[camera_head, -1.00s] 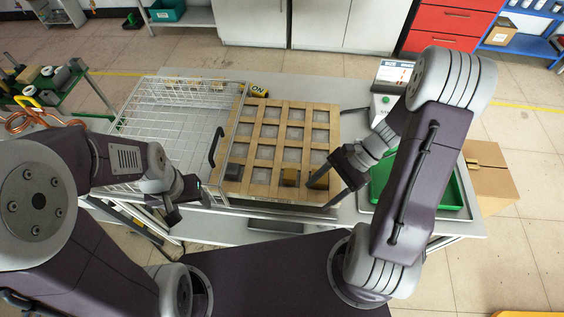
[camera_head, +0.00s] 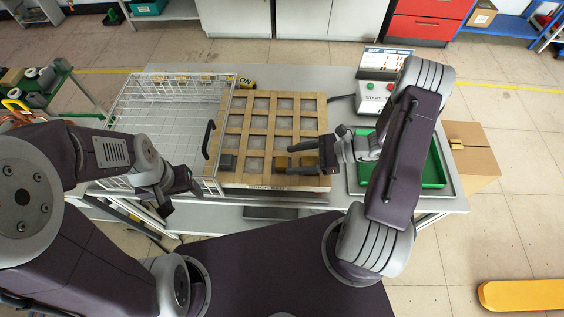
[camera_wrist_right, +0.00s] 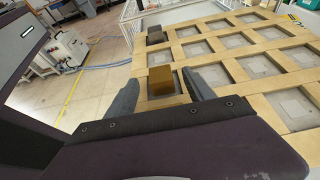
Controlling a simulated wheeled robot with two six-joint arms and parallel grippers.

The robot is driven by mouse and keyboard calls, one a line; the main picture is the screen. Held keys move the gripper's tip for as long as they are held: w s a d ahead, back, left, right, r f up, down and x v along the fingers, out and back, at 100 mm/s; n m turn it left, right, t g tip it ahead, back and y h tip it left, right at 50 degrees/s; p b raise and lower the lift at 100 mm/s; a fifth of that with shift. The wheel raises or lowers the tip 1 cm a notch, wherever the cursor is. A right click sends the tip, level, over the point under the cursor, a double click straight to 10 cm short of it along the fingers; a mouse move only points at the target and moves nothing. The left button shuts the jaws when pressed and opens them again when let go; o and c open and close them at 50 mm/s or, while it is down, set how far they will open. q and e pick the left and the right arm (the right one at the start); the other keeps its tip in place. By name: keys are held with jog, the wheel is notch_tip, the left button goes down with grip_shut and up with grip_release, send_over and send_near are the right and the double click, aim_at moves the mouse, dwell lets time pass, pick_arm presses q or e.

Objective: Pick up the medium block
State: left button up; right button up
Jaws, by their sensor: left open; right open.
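Several cells of a wooden grid rack (camera_head: 267,122) show, with a few blocks in the row nearest me. A dark grey block (camera_head: 228,163) sits at the left; it also shows in the wrist view (camera_wrist_right: 155,36). A brass-coloured block (camera_wrist_right: 162,81) stands between my right fingers in the wrist view. In the head view the fingers partly cover the blocks at the row's right, so I cannot tell which is the medium one. My right gripper (camera_head: 290,160) is open, fingers pointing left over the row. My left gripper (camera_head: 180,194) is open and empty, left of the rack's front edge.
A wire basket (camera_head: 128,108) with a black handle stands left of the rack. A green tray (camera_head: 433,167) lies right, partly behind my right arm. A control box (camera_head: 378,92) with red and green buttons stands at the back right. A cardboard box (camera_head: 474,150) is beyond the table.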

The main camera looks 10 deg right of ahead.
jog(key=shift+x, duration=1.2)
grip_shut()
jog(key=shift+r, duration=0.1)
jog(key=shift+w+r, duration=0.1)
jog(key=shift+r, duration=0.4)
notch_tip(320, 180, up, 3)
jog(key=shift+d, duration=0.1)
jog(key=w+a+r, duration=0.4)
jog(key=a+r, duration=0.3)
jog(key=a, duration=0.4)
jog(key=shift+w+b, duration=0.25)
jog(key=shift+b, duration=0.15)
